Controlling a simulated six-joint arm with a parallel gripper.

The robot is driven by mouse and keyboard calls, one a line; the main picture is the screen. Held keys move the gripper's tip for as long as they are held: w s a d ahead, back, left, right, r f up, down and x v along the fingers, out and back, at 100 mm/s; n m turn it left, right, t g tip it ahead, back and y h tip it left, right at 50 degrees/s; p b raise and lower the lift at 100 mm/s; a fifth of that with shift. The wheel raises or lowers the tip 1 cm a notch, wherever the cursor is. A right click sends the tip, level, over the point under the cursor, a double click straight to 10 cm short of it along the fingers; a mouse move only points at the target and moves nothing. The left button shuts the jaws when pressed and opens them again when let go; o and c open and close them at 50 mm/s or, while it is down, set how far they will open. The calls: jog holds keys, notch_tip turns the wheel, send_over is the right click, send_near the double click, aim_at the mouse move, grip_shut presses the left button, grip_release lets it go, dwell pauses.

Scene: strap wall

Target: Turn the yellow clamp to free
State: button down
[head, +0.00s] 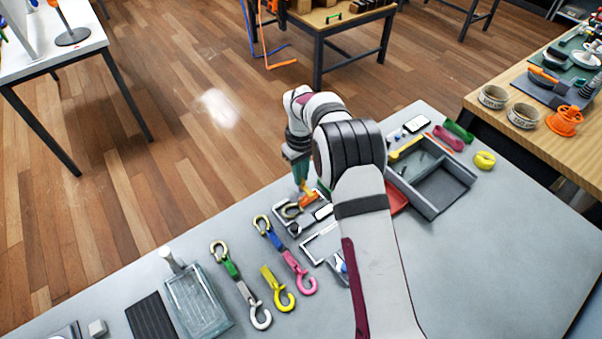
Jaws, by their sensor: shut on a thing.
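My gripper (302,186) is at the far edge of the grey table, left of my arm, pointing down. Its fingertips are small and partly hidden. It is shut on a small orange piece (309,198) beside a grey hook fitting (291,210). I cannot tell whether this piece is the yellow clamp or how it is turned. A yellow strap piece with a yellow hook (283,298) lies nearer on the table, apart from my gripper.
A green strap with hooks (231,266) and a blue and pink one (290,260) lie nearby. A clear tray (204,310) is at the front left. My arm hides the middle.

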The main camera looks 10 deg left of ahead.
jog(key=shift+m, duration=0.3)
jog(key=m, duration=1.7)
jog(key=shift+m, duration=0.3)
dwell(0.4)
jog(key=c, duration=0.9)
grip_release()
